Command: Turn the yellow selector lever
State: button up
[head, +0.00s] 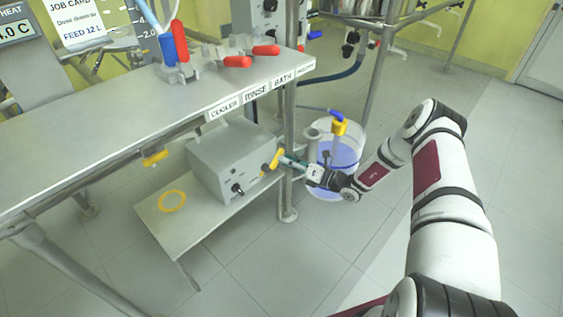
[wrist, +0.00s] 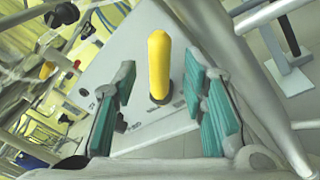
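The yellow selector lever (head: 272,161) sticks out from the right side of a grey control box (head: 230,155) on a low shelf. In the wrist view the lever (wrist: 159,65) is upright, with a dark stem below it. My gripper (head: 285,161) is at the lever in the head view. In the wrist view my gripper (wrist: 160,108) is open, with a teal-padded finger on each side of the lever. Gaps show on both sides, and neither finger appears to touch it.
A metal post (head: 289,145) stands close to my gripper. A clear bucket of bluish liquid (head: 345,165) is behind my wrist. The labelled bench (head: 130,105) overhangs the box's left side. Another yellow handle (head: 154,158) hangs below it. Red-handled valves (head: 238,62) sit on top.

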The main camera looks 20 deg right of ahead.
jog(key=shift+b+x, duration=0.3)
jog(key=shift+x, duration=1.1)
jog(key=shift+c, duration=0.3)
grip_shut()
